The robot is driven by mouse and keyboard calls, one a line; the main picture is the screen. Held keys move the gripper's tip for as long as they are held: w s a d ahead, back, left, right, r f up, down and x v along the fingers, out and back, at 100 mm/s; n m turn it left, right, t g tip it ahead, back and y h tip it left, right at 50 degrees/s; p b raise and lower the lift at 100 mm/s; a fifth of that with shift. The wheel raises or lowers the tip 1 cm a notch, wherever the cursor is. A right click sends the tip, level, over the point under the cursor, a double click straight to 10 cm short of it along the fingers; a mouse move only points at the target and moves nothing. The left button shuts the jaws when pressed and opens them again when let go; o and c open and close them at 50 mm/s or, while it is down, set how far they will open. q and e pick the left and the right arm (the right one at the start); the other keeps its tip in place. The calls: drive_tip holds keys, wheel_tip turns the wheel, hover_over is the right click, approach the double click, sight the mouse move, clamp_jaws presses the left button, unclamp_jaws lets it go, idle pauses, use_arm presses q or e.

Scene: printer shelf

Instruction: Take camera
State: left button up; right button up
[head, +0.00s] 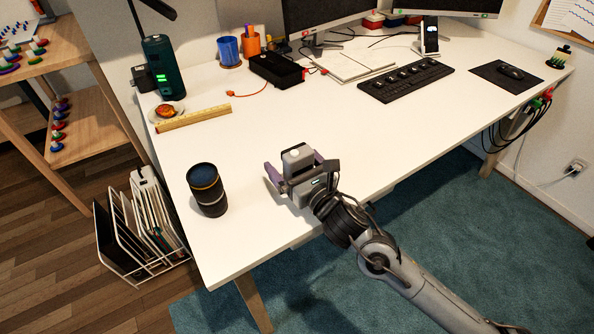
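The thing that best fits the camera is a black cylinder like a camera lens (207,196). It stands upright near the front left corner of the white desk, with bluish glass facing up and an orange ring below its rim. My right gripper (295,166) is over the desk, to the right of the cylinder and clear of it. Its two purplish fingers are spread apart, on either side of a grey block with a white top that seems to be part of the gripper. The cylinder is fully visible. My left gripper is not in view.
The white desk (310,115) is clear around the cylinder. Behind are a yellow ruler (193,118), a small plate with food (166,112), a dark green cylinder (163,67) and a black box (277,70). A keyboard (405,80) lies right. A wire rack (143,232) stands below left.

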drive_tip(key=shift+d, duration=0.1)
drive_tip(key=shift+s, duration=0.1)
drive_tip(key=shift+c, duration=1)
drive_tip(key=c, duration=0.9)
drive_tip(key=shift+r, duration=0.1)
drive_tip(key=shift+c, duration=1.3)
drive_tip(key=shift+r, duration=0.1)
